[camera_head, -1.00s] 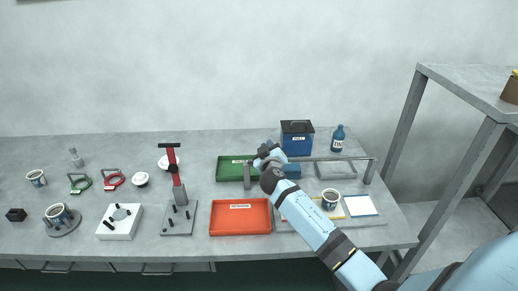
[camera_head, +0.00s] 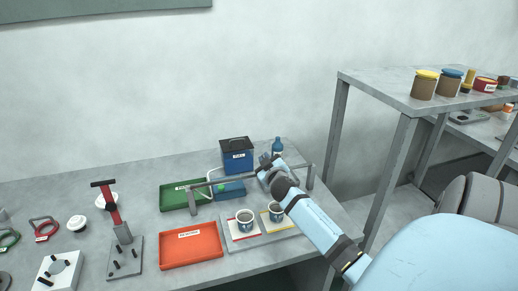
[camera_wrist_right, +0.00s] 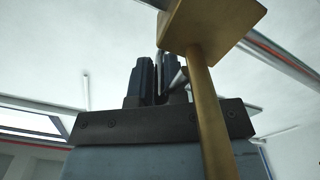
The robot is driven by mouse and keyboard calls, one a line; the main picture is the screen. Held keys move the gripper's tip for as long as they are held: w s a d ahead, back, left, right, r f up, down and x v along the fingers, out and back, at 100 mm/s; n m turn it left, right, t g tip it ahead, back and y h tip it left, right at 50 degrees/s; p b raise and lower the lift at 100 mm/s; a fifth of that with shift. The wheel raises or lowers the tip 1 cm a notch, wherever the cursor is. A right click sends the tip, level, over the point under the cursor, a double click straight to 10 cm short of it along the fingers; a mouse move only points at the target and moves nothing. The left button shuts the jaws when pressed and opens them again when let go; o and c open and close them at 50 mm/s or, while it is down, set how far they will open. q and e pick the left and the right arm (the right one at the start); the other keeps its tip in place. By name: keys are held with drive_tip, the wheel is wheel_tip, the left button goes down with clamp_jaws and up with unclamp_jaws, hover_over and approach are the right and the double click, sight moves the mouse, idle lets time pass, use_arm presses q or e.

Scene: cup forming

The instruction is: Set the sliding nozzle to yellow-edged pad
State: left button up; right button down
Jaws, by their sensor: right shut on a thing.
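My right gripper (camera_head: 268,163) is at the overhead rail (camera_head: 235,180), right of its middle. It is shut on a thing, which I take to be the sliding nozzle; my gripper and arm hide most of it. The right wrist view shows the dark fingers (camera_wrist_right: 156,80) close behind a brass-coloured block and rod (camera_wrist_right: 207,105). Exact alignment over the pad cannot be told. My left gripper is not in view.
A red tray (camera_head: 190,258) and a green tray (camera_head: 175,200) lie to the left. A dark blue box (camera_head: 237,160) and a blue bottle (camera_head: 277,147) stand behind the rail. A red-handled press (camera_head: 115,215) is further left. A shelf (camera_head: 375,95) rises right.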

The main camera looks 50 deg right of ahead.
drive_tip(key=c, duration=1.2)
unclamp_jaws()
drive_tip(key=shift+o, duration=0.2)
drive_tip(key=v, duration=1.4)
drive_tip(key=shift+b, duration=0.4)
drive_tip(key=shift+d, duration=0.1)
